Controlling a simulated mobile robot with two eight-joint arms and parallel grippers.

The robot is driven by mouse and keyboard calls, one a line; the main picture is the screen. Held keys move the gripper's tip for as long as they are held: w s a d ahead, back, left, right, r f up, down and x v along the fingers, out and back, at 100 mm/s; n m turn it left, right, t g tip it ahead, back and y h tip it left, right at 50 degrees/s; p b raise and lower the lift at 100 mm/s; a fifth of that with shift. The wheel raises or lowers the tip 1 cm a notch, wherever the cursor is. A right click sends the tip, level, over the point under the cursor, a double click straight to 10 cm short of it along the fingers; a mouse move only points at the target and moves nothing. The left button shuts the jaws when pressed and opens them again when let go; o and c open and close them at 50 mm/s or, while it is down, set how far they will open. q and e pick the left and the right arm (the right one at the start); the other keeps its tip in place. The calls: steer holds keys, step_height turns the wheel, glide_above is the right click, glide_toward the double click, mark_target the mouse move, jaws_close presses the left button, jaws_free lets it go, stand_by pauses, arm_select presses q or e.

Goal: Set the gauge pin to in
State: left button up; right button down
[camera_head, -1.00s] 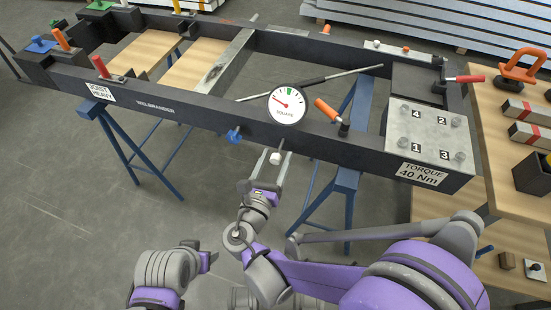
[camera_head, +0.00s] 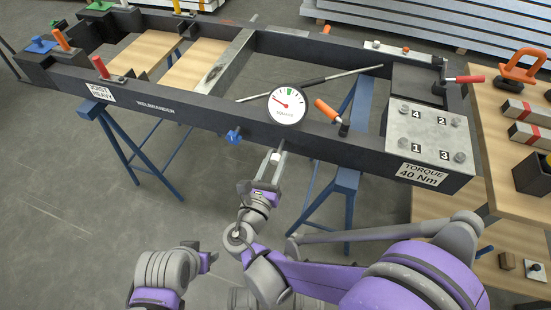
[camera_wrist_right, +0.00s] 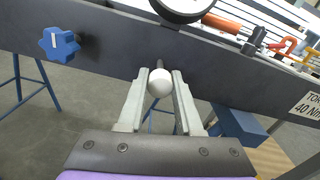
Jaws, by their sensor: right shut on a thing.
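The gauge pin shows as a white ball knob (camera_head: 276,158) on a short dark stem at the near side of the dark frame, just below the round gauge (camera_head: 287,105). The gauge's red needle points to the upper left, away from the green mark. My right gripper (camera_head: 273,165) is shut on the white knob. In the right wrist view the knob (camera_wrist_right: 160,82) sits between the two grey fingers (camera_wrist_right: 160,92), with its stem running toward the frame's side.
A blue star knob (camera_head: 234,136) sticks out of the frame's side to the left of the pin. An orange-handled lever (camera_head: 328,110) is right of the gauge. A blue trestle leg (camera_head: 345,190) stands below. The floor in front of the frame is clear.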

mark_target(279, 150)
stand_by(0.8)
steer(key=shift+x, duration=1.5)
steer(key=c, duration=0.6)
jaws_free()
steer(key=shift+s, duration=0.15)
steer(key=p+v, duration=0.1)
steer(key=v, duration=0.9)
steer(key=shift+s+a, duration=0.1)
steer(key=shift+s, duration=0.15)
